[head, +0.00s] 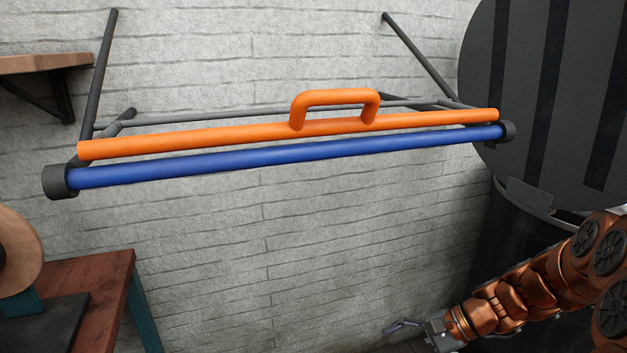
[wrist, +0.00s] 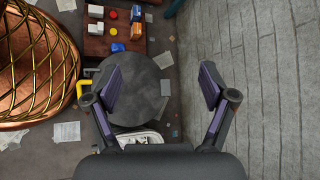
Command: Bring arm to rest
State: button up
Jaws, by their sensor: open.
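My arm (head: 515,300) is copper coloured and reaches in from the lower right in the head view. My gripper (head: 405,327) is at its end, low in front of the brick wall. In the wrist view my gripper (wrist: 160,90) shows two dark fingers spread wide apart. Nothing is between the fingers, so it is open and empty. The floor and low furniture lie well beyond the fingertips.
A wall rack holds an orange bar with a handle (head: 335,93) and a blue bar (head: 280,160). A dark round panel (head: 520,90) stands right. A wooden table (head: 98,285) is at lower left. The wrist view shows a copper lattice shape (wrist: 35,65), a dark disc (wrist: 132,90) and the brick wall (wrist: 262,75).

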jog(key=s+r+n+g+h+p, duration=0.2)
jog(key=s+r+n+h+p, duration=0.8)
jog(key=s+r+p, duration=0.8)
jog(key=s+r+n, duration=0.2)
jog(key=s+r, duration=0.5)
jog(key=shift+s+d+r+g, duration=0.2)
jog(key=shift+d+g, duration=0.1)
jog(key=shift+d, duration=0.1)
